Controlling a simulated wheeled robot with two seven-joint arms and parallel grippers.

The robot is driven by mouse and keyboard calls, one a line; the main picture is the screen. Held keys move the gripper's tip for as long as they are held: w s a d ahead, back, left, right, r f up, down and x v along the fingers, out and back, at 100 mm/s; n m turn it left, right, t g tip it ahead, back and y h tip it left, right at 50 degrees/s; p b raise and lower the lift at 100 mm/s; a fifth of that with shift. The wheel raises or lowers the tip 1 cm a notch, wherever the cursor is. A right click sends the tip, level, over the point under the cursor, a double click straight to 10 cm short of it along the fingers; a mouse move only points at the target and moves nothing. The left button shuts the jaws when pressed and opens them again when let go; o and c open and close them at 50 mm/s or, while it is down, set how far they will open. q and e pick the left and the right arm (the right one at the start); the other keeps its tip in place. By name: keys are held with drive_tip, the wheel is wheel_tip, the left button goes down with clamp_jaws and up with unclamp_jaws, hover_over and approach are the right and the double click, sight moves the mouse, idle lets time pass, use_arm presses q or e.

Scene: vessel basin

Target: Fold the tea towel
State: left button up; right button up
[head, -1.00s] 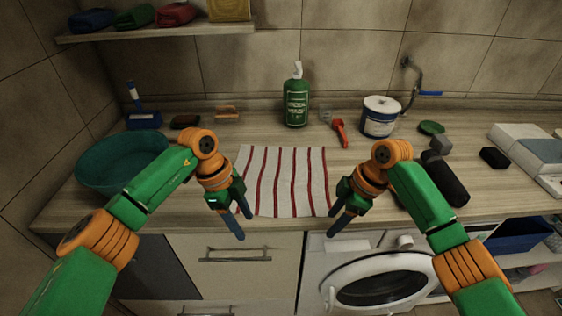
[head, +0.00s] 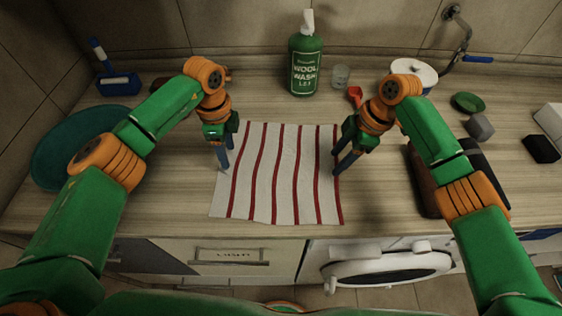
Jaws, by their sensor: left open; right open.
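The tea towel (head: 283,175), white with red stripes, lies flat and spread out on the wooden worktop, its near edge close to the counter's front edge. My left gripper (head: 225,160) is open and points down at the towel's left edge. My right gripper (head: 340,165) is open and angled down beside the towel's right edge. Neither gripper holds anything. I cannot tell whether the fingertips touch the cloth.
A green wool wash bottle (head: 305,65) and a small glass (head: 341,76) stand behind the towel. A teal basin (head: 70,150) is at the left. A white tub (head: 414,70), green dish (head: 467,102), grey block (head: 480,126) and black block (head: 541,149) are at the right.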

sight(231, 162)
use_arm(q)
drive_tip(key=shift+w+f, duration=0.15)
drive_tip(key=shift+f, duration=0.45)
drive_tip(key=shift+w+f, duration=0.15)
drive_tip(key=shift+f, duration=0.4)
use_arm(e)
drive_tip(key=shift+w+f, duration=0.15)
drive_tip(key=shift+f, duration=0.45)
drive_tip(key=shift+w+f, duration=0.15)
drive_tip(key=shift+f, duration=0.4)
use_arm(q)
drive_tip(key=shift+w+f, duration=0.25)
drive_tip(key=shift+w, duration=0.05)
use_arm(e)
drive_tip(key=shift+w+f, duration=0.2)
drive_tip(key=shift+w, duration=0.1)
use_arm(q)
drive_tip(key=shift+s+r, duration=0.1)
use_arm(e)
drive_tip(key=shift+s, duration=0.1)
